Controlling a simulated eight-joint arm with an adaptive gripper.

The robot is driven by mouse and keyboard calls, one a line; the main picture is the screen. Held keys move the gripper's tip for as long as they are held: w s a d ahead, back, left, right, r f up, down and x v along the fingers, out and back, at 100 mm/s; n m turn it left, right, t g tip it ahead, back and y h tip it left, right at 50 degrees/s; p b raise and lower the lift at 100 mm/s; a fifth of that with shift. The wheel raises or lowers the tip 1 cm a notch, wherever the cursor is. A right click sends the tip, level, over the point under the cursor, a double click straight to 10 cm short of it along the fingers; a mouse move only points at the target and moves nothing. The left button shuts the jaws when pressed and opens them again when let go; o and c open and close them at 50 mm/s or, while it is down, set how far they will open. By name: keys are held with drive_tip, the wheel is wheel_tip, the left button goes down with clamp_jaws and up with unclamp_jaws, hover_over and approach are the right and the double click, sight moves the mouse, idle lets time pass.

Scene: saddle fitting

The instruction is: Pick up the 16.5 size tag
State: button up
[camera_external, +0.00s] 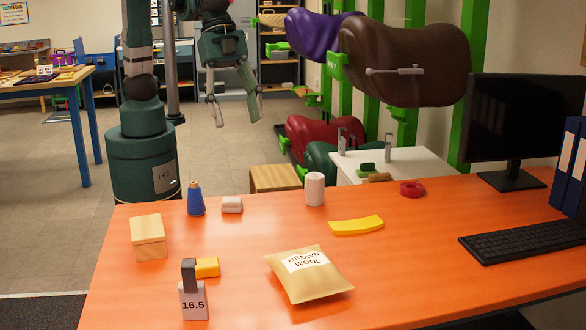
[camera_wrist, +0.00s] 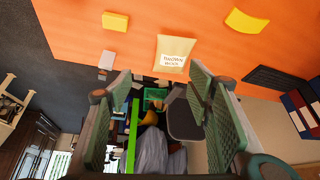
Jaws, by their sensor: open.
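The 16.5 size tag (camera_external: 194,303) is a pale upright block marked 16.5 at the front left of the orange desk, with a dark grey upright piece at its top. A small yellow block (camera_external: 207,267) is just behind it. My gripper (camera_external: 233,102) hangs open and empty beyond the desk's far edge, well away from the tag. In the wrist view my open gripper fingers (camera_wrist: 160,88) frame the space past the desk edge. A small pale block (camera_wrist: 107,61) shows left of the bag there; I cannot tell if it is the tag.
A BROWN WOOL bag (camera_external: 308,273) lies right of the tag. A wooden box (camera_external: 149,238), blue bottle (camera_external: 195,201), white roll (camera_external: 314,188), yellow curved piece (camera_external: 356,225) and red ring (camera_external: 412,189) are also on the desk. A keyboard (camera_external: 528,241) and monitor are at right.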

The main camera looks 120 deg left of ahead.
sight(189, 263)
drive_tip(key=w+d+f+m, duration=0.1)
drive_tip(key=w+d+f, duration=0.2)
drive_tip(key=d+f, duration=0.3)
drive_tip(key=w+d+f+m+g+p, duration=0.1)
drive_tip(key=w+d+f, duration=0.3)
drive_tip(key=d, duration=0.9)
drive_tip(key=w+d+f+m+g+h+p, duration=0.1)
drive_tip(key=w+d+f, duration=0.3)
drive_tip(key=d+f, duration=0.5)
drive_tip(key=shift+w+d+f+m, duration=0.1)
drive_tip(key=shift+d+m, duration=0.4)
drive_tip(key=shift+m, duration=0.1)
drive_tip(key=shift+d+f, duration=0.45)
drive_tip(key=shift+x, duration=1.3)
drive_tip(key=shift+f, duration=0.15)
drive_tip(key=shift+b+x, duration=0.7)
drive_tip(key=shift+x, duration=1.8)
